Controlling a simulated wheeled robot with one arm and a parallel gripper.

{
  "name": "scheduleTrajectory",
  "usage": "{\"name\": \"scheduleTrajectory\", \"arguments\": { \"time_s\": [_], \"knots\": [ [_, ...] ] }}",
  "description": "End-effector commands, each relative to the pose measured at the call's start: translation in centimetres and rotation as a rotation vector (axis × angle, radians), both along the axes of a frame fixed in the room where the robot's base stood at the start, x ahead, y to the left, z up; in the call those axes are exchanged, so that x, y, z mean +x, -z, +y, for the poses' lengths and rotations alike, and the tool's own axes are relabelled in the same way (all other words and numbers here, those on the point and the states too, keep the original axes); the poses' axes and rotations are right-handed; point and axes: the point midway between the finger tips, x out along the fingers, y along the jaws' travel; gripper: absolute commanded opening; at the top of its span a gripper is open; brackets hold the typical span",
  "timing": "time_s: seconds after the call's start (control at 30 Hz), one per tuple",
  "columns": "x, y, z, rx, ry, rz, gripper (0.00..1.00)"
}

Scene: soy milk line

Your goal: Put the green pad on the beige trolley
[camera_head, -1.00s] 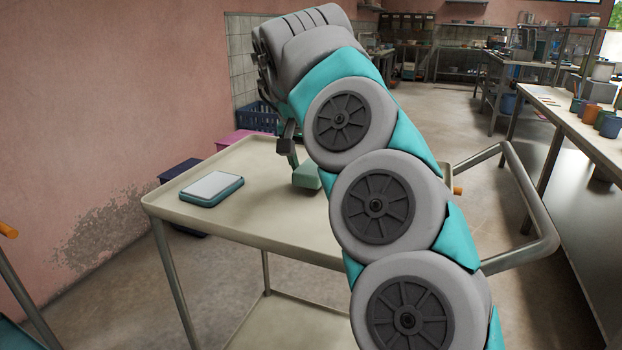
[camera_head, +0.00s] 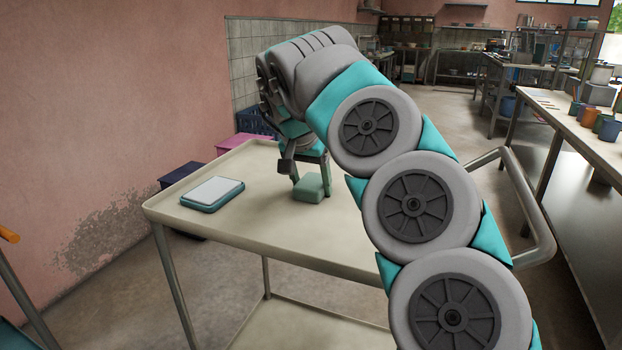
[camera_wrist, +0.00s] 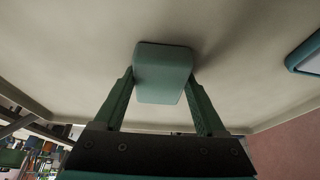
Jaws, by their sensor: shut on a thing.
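The green pad (camera_head: 309,190) is a small pale green block with rounded edges. My gripper (camera_head: 312,184) is shut on it, with one finger on each side. The pad is over the beige trolley (camera_head: 265,230), low at its top; I cannot tell whether it touches the surface. In the wrist view the pad (camera_wrist: 163,75) sits between the two green fingertips of my gripper (camera_wrist: 160,79), with the trolley top (camera_wrist: 60,60) behind it.
A teal-edged device with a white top (camera_head: 212,192) lies on the trolley, left of the pad. The trolley top around the pad is clear. Pink (camera_head: 225,144) and blue crates (camera_head: 252,122) stand behind the trolley. A long table with cups (camera_head: 590,122) is at the right.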

Motion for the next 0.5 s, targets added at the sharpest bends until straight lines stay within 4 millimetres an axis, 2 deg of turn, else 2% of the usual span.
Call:
{"name": "scheduleTrajectory", "arguments": {
  "time_s": [0.2,0.23,0.43,0.5],
  "knots": [
    [-0.2,1.0,0.0,-0.006,-0.002,0.020,0.00],
    [-0.2,1.2,0.0,-0.005,-0.001,0.021,0.77],
    [-0.3,1.5,0.0,-0.006,0.000,0.026,0.99],
    [-0.3,1.6,0.0,-0.006,0.001,0.028,1.00]
  ]
}}
